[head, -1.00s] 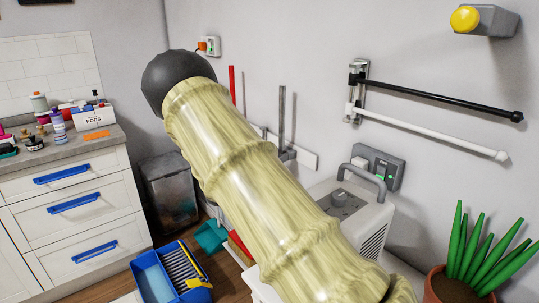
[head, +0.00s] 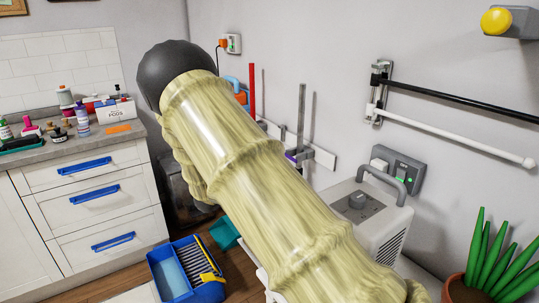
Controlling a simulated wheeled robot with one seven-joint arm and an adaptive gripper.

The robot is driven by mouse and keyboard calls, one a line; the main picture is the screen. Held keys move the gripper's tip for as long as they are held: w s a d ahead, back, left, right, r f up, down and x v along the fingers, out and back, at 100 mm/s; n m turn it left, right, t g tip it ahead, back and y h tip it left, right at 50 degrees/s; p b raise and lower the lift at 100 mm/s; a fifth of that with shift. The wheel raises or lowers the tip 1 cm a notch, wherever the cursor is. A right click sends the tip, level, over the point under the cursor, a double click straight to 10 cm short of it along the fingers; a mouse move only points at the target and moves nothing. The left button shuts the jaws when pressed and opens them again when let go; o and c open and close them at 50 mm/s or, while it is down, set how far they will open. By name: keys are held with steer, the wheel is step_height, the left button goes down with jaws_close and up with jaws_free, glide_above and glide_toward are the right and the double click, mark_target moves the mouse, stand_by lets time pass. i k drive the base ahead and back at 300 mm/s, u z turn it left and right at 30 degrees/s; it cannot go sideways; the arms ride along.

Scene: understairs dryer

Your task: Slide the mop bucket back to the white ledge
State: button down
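The blue mop bucket (head: 163,262) stands on the wooden floor at the lower left, in front of the white drawers. It has a grey ribbed wringer with a yellow part on its right side. A white ledge (head: 272,296) shows only as a small piece at the bottom edge, beside my arm; I cannot tell for sure that it is the ledge of the task. My arm, in a pale yellow sleeve, crosses the middle of the view. My gripper is not visible.
White drawers with blue handles (head: 95,191) and a cluttered counter (head: 25,160) stand at the left. A dark bin (head: 172,190) and a teal dustpan (head: 224,234) are behind the bucket. A white-grey machine (head: 370,215) and a potted plant (head: 485,270) are at the right.

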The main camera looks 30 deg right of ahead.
mark_target(176, 268)
steer(key=i, duration=0.85)
